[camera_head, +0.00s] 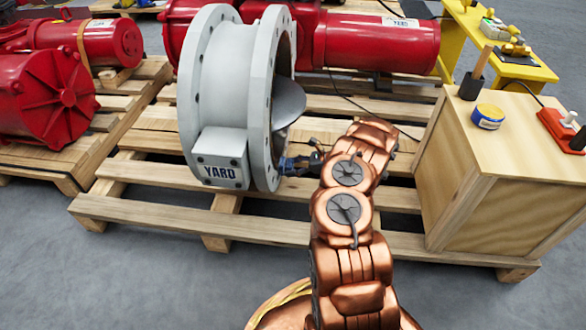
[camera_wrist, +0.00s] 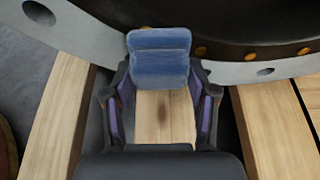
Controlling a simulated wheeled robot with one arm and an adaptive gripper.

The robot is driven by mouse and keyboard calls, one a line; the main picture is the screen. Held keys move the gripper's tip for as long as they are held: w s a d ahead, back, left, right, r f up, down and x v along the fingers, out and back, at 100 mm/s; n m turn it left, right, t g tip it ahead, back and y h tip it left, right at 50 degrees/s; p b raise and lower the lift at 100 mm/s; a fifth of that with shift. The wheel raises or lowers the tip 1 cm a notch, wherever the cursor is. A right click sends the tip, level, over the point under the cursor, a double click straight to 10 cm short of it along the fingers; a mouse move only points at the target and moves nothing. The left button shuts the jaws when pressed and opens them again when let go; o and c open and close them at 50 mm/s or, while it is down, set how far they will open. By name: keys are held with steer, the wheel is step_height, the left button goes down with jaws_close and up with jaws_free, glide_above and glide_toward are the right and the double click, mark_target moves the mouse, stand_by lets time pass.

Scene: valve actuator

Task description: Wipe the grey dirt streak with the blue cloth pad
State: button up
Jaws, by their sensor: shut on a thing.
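The blue cloth pad (camera_wrist: 158,58) is held between the fingertips of my gripper (camera_wrist: 160,85) in the wrist view. Its far end lies against or just in front of the grey flange rim (camera_wrist: 92,38); I cannot tell if they touch. In the head view the pad (camera_head: 286,163) shows as a small blue patch beside the lower right edge of the grey valve body (camera_head: 222,85), with my gripper (camera_head: 300,163) just right of it. I cannot make out the grey dirt streak on the valve in either view. A dark smudge shows on the pallet wood between my fingers.
The valve stands on a wooden pallet (camera_head: 270,232). A wooden box (camera_head: 510,150) at the right bears a blue-and-yellow tin (camera_head: 488,117), a brush (camera_head: 474,80) and a red block (camera_head: 560,128). Red actuators (camera_head: 375,42) lie behind.

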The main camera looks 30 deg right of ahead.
steer(key=shift+r, duration=0.1)
steer(key=shift+s+a+r+p, duration=0.4)
steer(key=shift+r+p, duration=0.1)
steer(key=shift+r, duration=0.1)
steer(key=shift+s+a+r+p, duration=0.4)
steer(key=shift+a+r+p, duration=0.1)
steer(key=shift+r, duration=0.15)
steer(key=shift+s+a+r+p, duration=0.4)
steer(key=shift+r+p, duration=0.1)
steer(key=shift+r, duration=0.1)
steer(key=shift+s+a+r+p, duration=0.55)
steer(key=shift+s+r+p, duration=0.2)
steer(key=shift+d, duration=0.1)
steer(key=s+d+p, duration=0.1)
steer(key=s+d, duration=0.3)
steer(key=shift+d+p, duration=0.25)
steer(key=shift+p, duration=0.05)
steer(key=shift+d+f, duration=0.1)
steer(key=shift+s+d, duration=0.95)
steer(key=shift+d, duration=0.1)
